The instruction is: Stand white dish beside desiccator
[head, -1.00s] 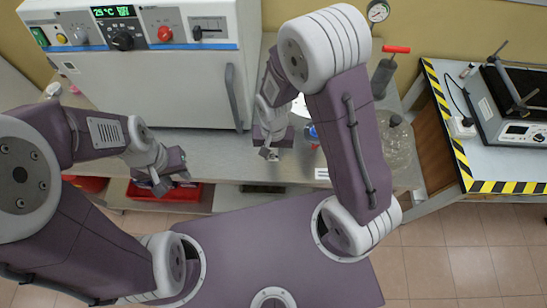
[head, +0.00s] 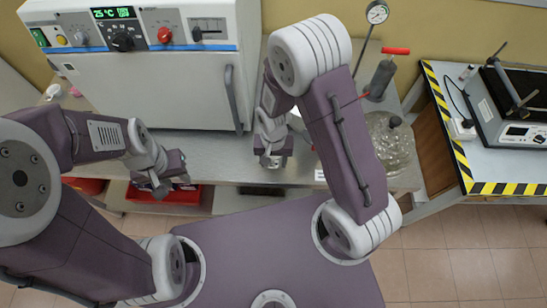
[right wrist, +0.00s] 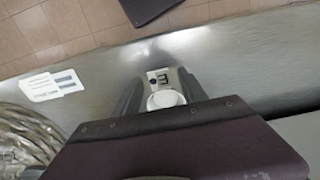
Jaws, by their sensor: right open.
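The desiccator is a clear glass vessel with a dark knob (head: 390,143), on the bench right of my right arm in the head view. Part of it shows at the left of the right wrist view (right wrist: 25,135). My right gripper (head: 272,161) is low over the bench near its front edge, left of the desiccator. In the right wrist view its fingers (right wrist: 161,92) are open, with a small round white thing, apparently the white dish (right wrist: 165,99), between them; contact is unclear. My left gripper (head: 160,188) is near the front edge at the left, its opening unclear.
A white oven-like cabinet (head: 150,90) stands at the back left. A dark cylinder with a red handle (head: 382,75) stands behind the desiccator. Red bins (head: 165,194) sit below the bench. A label (right wrist: 52,85) lies on the bench surface near the desiccator.

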